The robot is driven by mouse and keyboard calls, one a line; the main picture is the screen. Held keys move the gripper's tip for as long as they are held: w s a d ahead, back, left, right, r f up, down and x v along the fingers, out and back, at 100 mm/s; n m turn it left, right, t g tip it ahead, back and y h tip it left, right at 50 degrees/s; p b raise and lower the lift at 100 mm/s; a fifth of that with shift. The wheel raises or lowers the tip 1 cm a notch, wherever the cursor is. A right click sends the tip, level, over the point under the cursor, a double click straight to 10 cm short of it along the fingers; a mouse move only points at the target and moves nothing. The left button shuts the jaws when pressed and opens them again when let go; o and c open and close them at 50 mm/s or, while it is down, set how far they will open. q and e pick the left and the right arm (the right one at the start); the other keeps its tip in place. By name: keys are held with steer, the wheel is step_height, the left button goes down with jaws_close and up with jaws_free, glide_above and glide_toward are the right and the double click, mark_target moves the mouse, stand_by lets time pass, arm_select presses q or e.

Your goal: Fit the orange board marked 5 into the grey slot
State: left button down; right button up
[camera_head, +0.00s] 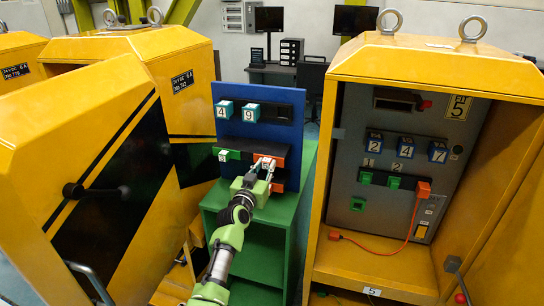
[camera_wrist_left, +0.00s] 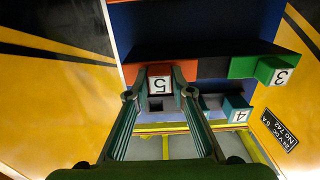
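The orange board marked 5 (camera_wrist_left: 159,86) sits on a dark ledge of the blue panel (camera_head: 268,98); in the head view its orange part (camera_head: 278,151) shows behind my gripper. My left gripper (camera_head: 265,168) reaches it from the front. In the left wrist view the fingers (camera_wrist_left: 162,72) stand on both sides of the 5 block; I cannot tell whether they press on it. The grey panel (camera_head: 353,134) inside the open yellow cabinet carries blue and green numbered blocks and an orange plug (camera_head: 423,190). I cannot single out the grey slot. My right gripper is not in view.
The blue panel stands on a green stand (camera_head: 260,250) and holds other blocks: a 4 (camera_head: 223,110), a 9 (camera_head: 250,112) and a green one (camera_head: 223,154). The yellow cabinet (camera_head: 437,66) is at right, with an orange cable (camera_head: 383,249) inside. A large yellow cabinet (camera_head: 95,100) stands at left.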

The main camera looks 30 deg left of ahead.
arm_select(q)
steer(key=shift+s, duration=0.15)
stand_by(0.3)
steer(key=shift+s, duration=0.15)
steer(key=shift+p, duration=0.3)
steer(key=shift+s+d+p, duration=0.15)
steer(key=shift+s+p, duration=0.2)
steer(key=shift+s, duration=0.1)
steer(key=p+v, duration=0.5)
steer(key=v, duration=0.6)
steer(key=shift+s, duration=0.4)
steer(key=shift+d+f, duration=0.1)
